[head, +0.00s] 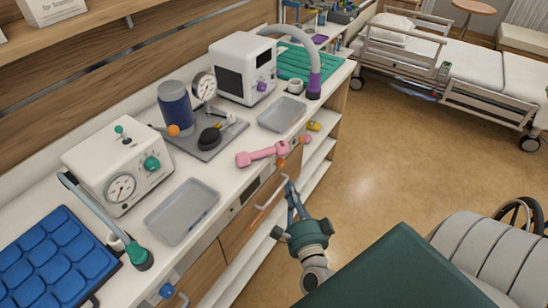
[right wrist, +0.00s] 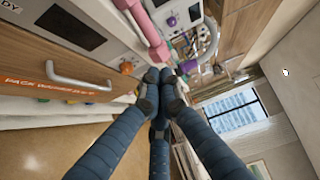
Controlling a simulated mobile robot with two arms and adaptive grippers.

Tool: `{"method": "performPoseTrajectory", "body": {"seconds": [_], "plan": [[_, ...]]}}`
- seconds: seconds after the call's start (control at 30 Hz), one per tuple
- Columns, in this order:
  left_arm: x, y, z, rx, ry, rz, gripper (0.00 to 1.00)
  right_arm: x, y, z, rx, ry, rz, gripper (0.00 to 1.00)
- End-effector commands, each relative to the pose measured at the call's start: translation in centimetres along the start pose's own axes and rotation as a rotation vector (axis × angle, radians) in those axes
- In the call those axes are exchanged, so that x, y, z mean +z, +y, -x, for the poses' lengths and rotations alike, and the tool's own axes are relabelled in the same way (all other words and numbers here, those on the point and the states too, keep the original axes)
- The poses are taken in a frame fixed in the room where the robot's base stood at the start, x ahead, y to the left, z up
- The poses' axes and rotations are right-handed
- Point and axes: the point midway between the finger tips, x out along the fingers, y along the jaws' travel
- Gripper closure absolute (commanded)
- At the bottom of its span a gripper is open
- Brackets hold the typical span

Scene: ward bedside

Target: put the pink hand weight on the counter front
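The pink hand weight (head: 262,154) lies on the white counter (head: 222,188) close to its front edge, between two grey trays. It also shows at the top of the right wrist view (right wrist: 148,32), beyond my fingertips. My right gripper (head: 291,188) is in front of the counter, beside the drawer handle and apart from the weight. In the right wrist view its blue fingers (right wrist: 160,76) come together at the tips with nothing between them. My left gripper is not in view.
Grey trays stand left (head: 182,211) and right (head: 282,114) of the weight. Behind it are a dark plate (head: 208,150) with a gauge and a black bulb. A drawer handle (head: 271,194) juts out below the counter edge. A bed (head: 455,62) stands across open floor.

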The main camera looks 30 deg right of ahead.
Motion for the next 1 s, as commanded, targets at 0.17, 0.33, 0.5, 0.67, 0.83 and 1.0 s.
{"method": "performPoseTrajectory", "body": {"seconds": [0.17, 0.33, 0.5, 0.67, 0.83, 1.0], "plan": [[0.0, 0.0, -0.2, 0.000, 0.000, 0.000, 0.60, -0.2, -0.6, -1.6, -0.013, 0.008, -0.015, 1.00], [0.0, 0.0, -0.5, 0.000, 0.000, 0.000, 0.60, -0.2, -0.6, -5.0, -0.013, 0.007, -0.013, 1.00], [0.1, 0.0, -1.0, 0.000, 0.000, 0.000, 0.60, -0.2, -0.5, -8.8, -0.012, 0.006, -0.013, 1.00], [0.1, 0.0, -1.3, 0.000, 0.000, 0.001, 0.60, 0.9, -0.5, -11.2, -0.008, 0.005, -0.015, 1.00], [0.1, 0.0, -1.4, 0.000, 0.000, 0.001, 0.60, 2.2, -0.5, -12.4, -0.008, 0.006, -0.011, 1.00], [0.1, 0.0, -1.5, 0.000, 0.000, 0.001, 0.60, 2.6, -0.5, -12.8, -0.007, 0.006, -0.009, 1.00]]}}
